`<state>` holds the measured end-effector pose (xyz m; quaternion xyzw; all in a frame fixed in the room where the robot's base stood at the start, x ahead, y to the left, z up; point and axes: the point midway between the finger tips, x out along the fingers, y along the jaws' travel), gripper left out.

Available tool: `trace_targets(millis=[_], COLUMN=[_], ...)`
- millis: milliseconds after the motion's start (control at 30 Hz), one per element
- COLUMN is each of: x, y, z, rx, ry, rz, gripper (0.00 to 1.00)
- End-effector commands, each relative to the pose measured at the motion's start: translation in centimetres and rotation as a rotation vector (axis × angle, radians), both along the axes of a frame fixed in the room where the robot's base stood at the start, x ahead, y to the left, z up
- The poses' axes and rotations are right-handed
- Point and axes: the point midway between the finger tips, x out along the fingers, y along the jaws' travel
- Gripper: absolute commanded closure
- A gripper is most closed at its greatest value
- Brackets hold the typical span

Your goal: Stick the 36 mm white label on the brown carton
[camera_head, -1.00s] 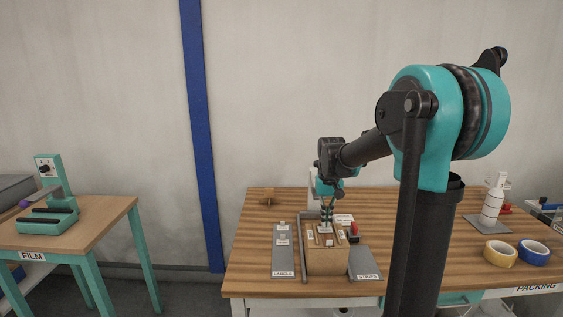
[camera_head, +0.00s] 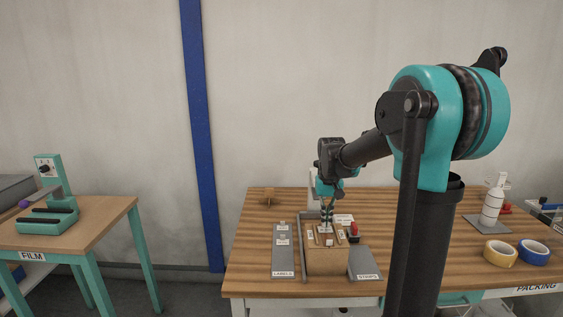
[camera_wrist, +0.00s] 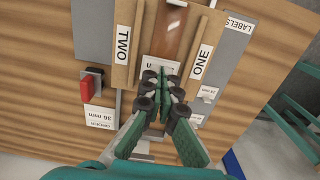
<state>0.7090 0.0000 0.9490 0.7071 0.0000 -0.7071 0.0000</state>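The brown carton (camera_head: 327,264) stands near the front of the table; small pale pieces show around its top. My gripper (camera_head: 326,219) points down over its back part. In the wrist view my gripper (camera_wrist: 162,82) has its fingertips close together, above a white label (camera_wrist: 160,66) whose printing is partly hidden. I cannot tell whether the fingers hold that label or are just above it. A brown surface (camera_wrist: 172,32) shows between wooden strips marked TWO (camera_wrist: 124,45) and ONE (camera_wrist: 202,62). A plate marked "36 mm" (camera_wrist: 98,115) lies at the left.
A grey LABELS board (camera_head: 283,258) lies left of the carton, and a grey STRIPS board (camera_head: 364,264) lies right. A red-handled item (camera_head: 353,230) stands behind the strips board. Yellow tape (camera_head: 500,253) and blue tape (camera_head: 533,252) lie farther right.

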Motion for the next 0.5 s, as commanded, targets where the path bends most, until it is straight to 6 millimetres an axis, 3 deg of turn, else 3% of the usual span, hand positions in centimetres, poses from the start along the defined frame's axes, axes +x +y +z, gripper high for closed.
trace_targets(millis=[500], x=[0.0], y=[0.0], z=[-1.2], rx=[0.0], ry=[0.0], rz=[0.0], gripper=[1.0])
